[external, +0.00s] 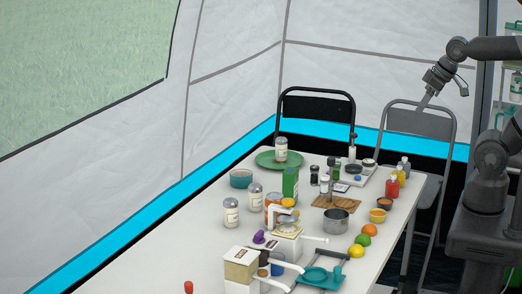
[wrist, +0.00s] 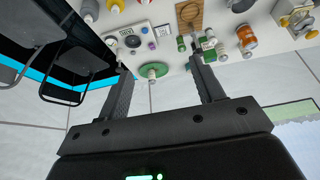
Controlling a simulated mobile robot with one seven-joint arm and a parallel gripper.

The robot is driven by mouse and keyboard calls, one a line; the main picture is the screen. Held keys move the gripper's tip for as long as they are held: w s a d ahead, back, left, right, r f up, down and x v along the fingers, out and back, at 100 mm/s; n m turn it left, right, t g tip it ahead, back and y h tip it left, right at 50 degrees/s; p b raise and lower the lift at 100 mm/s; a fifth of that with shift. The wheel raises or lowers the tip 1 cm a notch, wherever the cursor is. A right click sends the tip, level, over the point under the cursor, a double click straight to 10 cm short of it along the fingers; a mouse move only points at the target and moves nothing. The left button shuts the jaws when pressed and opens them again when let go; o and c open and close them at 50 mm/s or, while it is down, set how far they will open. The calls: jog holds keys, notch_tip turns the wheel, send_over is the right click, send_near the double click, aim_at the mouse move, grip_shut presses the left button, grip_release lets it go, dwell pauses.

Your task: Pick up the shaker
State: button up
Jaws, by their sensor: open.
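Several shaker-like containers stand on the white table, and I cannot tell which one is meant. A clear jar with a grey lid and pale label (external: 281,149) stands on the green plate (external: 265,158); this jar also shows in the wrist view (wrist: 152,73). Two similar jars stand nearer, one behind (external: 256,196) and one in front (external: 231,214). Small dark-capped bottles (external: 314,175) stand beside the green carton (external: 290,186). My gripper (external: 446,92) is open and empty, high above the chairs beyond the table's right side. Its two fingers are spread in the wrist view (wrist: 158,66).
The white table (external: 185,250) is crowded along its middle and right with a pot (external: 336,220), a cutting board (external: 345,203), fruit, sauce bottles and a teal bowl (external: 241,178). Its left strip is mostly clear. A black chair (external: 316,104) and a grey chair (external: 418,122) stand behind it.

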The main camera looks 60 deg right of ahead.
jog(key=shift+o, duration=0.3)
jog(key=w+a+r+g, duration=0.1)
jog(key=w+a+r, duration=0.1)
jog(key=w, duration=0.5)
jog(key=w+a+r, duration=0.1)
jog(key=w+r, duration=0.1)
jog(key=w, duration=0.4)
jog(key=m+g, duration=0.1)
jog(key=g, duration=0.4)
send_over(253, 184)
jog(key=f, duration=2.3)
jog(key=shift+d+f, duration=0.1)
jog(key=shift+d, duration=0.15)
jog(key=shift+a+f, duration=0.15)
jog(key=shift+f, duration=0.45)
notch_tip(253, 184, down, 5)
jog(key=shift+f, duration=0.1)
jog(key=f, duration=0.5)
jog(key=shift+s+a, duration=0.1)
jog(key=shift+s, duration=0.3)
